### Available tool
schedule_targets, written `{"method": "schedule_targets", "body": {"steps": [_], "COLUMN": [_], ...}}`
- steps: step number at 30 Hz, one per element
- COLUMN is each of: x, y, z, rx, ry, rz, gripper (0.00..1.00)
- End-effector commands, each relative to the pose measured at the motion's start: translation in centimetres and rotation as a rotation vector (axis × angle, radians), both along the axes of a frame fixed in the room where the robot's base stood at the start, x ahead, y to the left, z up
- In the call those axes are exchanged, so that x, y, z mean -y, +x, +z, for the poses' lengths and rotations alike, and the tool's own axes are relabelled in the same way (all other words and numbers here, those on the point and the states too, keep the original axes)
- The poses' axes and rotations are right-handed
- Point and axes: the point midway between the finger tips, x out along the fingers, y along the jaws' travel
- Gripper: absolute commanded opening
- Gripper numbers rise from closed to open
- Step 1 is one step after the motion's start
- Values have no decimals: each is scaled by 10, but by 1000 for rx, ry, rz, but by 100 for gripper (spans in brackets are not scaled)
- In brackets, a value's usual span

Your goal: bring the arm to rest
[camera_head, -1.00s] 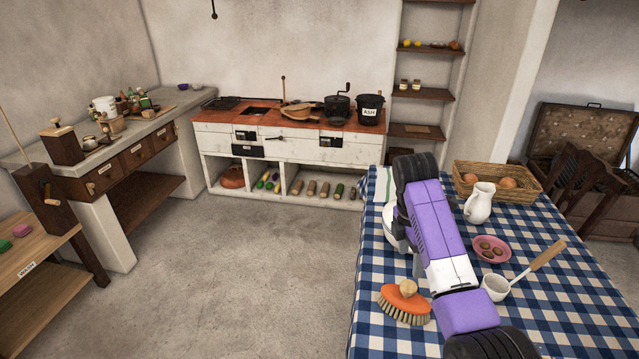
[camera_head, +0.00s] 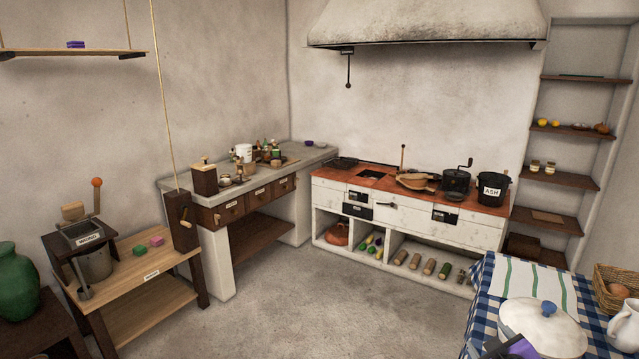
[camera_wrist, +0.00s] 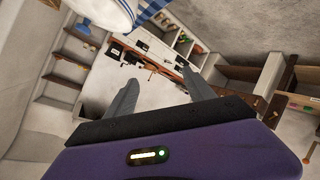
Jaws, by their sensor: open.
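My gripper (camera_wrist: 162,100) shows in the wrist view with its two grey fingers spread apart and nothing between them. The wrist view is tilted, with the stove and shelves beyond the fingers. In the head view only a small purple part of my arm shows at the bottom edge, in front of the white lidded pot; the gripper itself cannot be made out there.
The checked table (camera_head: 483,290) at the lower right bears a white pot (camera_head: 545,325) with a blue knob, a striped cloth (camera_head: 530,285), a basket (camera_head: 612,285) and a white jug (camera_head: 627,325). The stove (camera_head: 400,215) stands beyond. The floor (camera_head: 330,305) between is clear.

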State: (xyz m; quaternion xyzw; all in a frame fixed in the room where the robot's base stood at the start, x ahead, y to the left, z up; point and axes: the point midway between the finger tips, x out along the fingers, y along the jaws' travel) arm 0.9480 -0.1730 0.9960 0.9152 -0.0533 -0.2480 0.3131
Motion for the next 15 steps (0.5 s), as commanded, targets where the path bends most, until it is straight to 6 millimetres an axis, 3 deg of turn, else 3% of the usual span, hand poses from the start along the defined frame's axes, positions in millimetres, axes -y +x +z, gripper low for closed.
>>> {"method": "schedule_targets", "body": {"steps": [6,15], "x": [-48,-99], "y": [-67,-177], "z": [-12,-3], "rx": [221,433], "ry": [176,393], "rz": [-26,-26], "gripper": [62,62]}}
